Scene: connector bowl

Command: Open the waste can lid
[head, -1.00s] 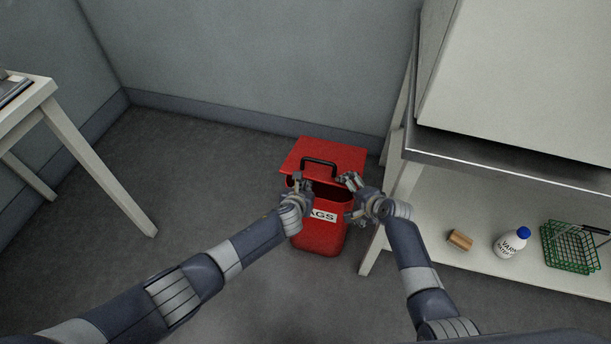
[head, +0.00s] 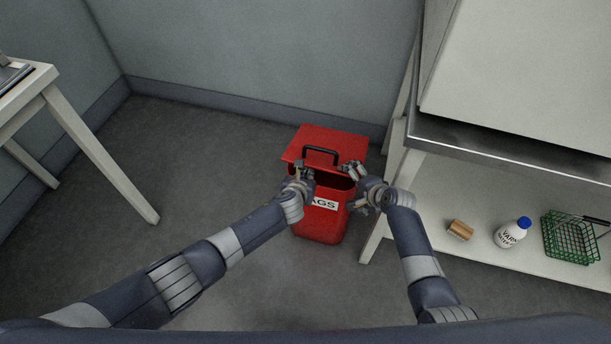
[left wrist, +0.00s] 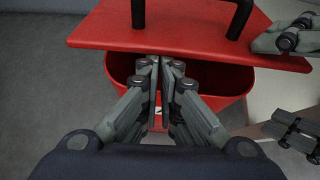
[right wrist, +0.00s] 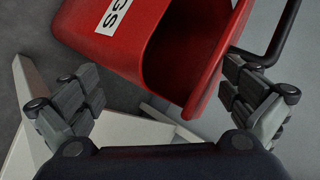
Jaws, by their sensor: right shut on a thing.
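The red waste can (head: 322,228) with a white label stands on the floor. Its red lid (head: 345,145), with a black handle (head: 321,151), is tilted up, and the dark inside shows below its front edge. My left gripper (head: 302,172) is at the can's front left; in the left wrist view its fingertips (left wrist: 160,65) are together below the lid's edge (left wrist: 190,48), with nothing seen between them.
A white table (head: 90,160) stands at the left. A bench with a lower shelf (head: 440,240) is close on the right, holding a brown block (head: 460,229), a white bottle (head: 511,234) and a green basket (head: 570,240). The wall is close behind the can.

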